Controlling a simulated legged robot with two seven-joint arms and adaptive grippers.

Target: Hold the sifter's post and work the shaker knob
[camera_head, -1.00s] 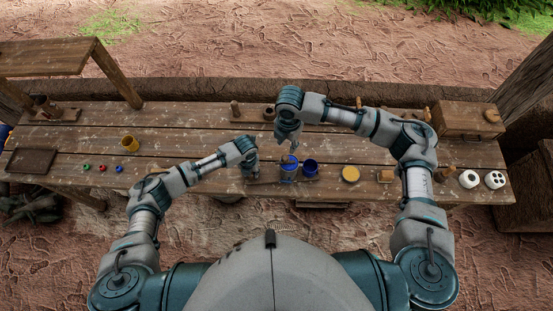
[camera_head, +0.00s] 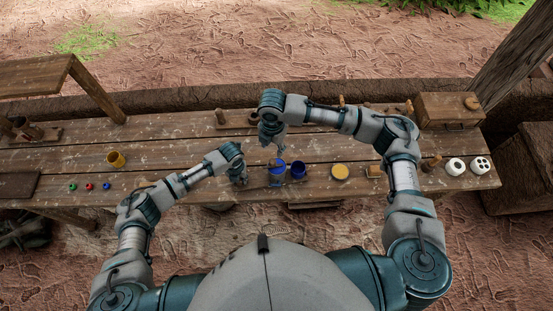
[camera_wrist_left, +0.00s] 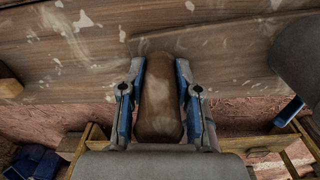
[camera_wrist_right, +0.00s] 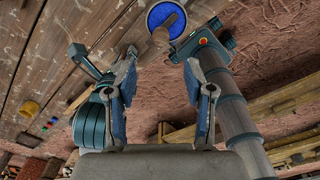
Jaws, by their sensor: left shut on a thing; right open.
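The blue round sifter (camera_head: 277,181) stands near the front edge of the table, and its blue top (camera_wrist_right: 166,14) shows in the right wrist view. A small brown knob (camera_wrist_right: 160,37) shows at the rim of that blue top. My left gripper (camera_head: 241,180) is low at the table's front, left of the sifter. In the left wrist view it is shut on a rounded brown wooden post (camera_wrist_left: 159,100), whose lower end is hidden. My right gripper (camera_head: 277,146) is above and just behind the sifter. Its fingers (camera_wrist_right: 158,98) are apart with nothing between them.
A dark blue cup (camera_head: 298,171) stands right beside the sifter, with a yellow round dish (camera_head: 340,172) farther right. White round pieces (camera_head: 455,166) and a wooden box (camera_head: 449,108) are at the right.

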